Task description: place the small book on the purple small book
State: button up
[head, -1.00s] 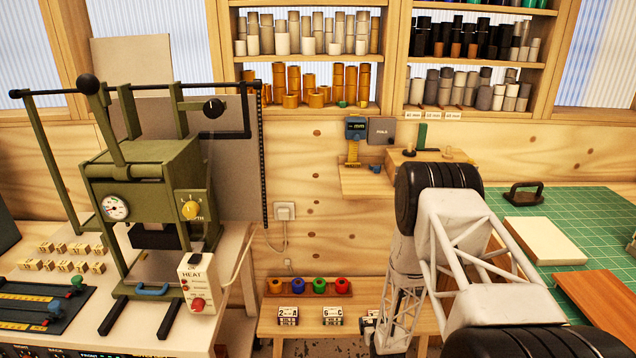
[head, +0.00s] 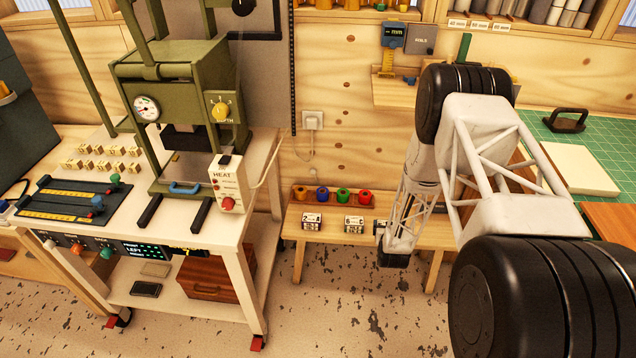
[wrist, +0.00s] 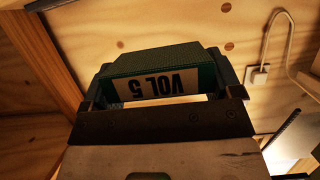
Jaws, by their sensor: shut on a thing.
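A small dark green book with a white "VOL 5" label (wrist: 160,86) is held between the jaws of my gripper (wrist: 167,98) in the wrist view. The label reads upside down there. In the head view my gripper (head: 394,258) hangs low, in front of the low wooden bench; the book cannot be made out clearly there. I cannot pick out a purple small book in either view.
A green press (head: 180,100) stands on a white cart (head: 235,255) at left. A green cutting mat (head: 590,142) lies at right. Speckled floor is open between.

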jog(key=s+a, duration=0.3)
jog(key=a, duration=0.9)
jog(key=s+a, duration=0.4)
jog(key=a, duration=0.8)
jog(key=shift+a+f, duration=0.2)
send_over(312, 218)
jog(key=s, duration=0.1)
jog(key=shift+s+d+f, duration=0.15)
jog(key=shift+f, duration=0.55)
jog(key=shift+w+a, duration=0.2)
jog(key=shift+w, duration=0.35)
jog(key=shift+f, duration=1.8)
jog(key=shift+f, duration=0.2)
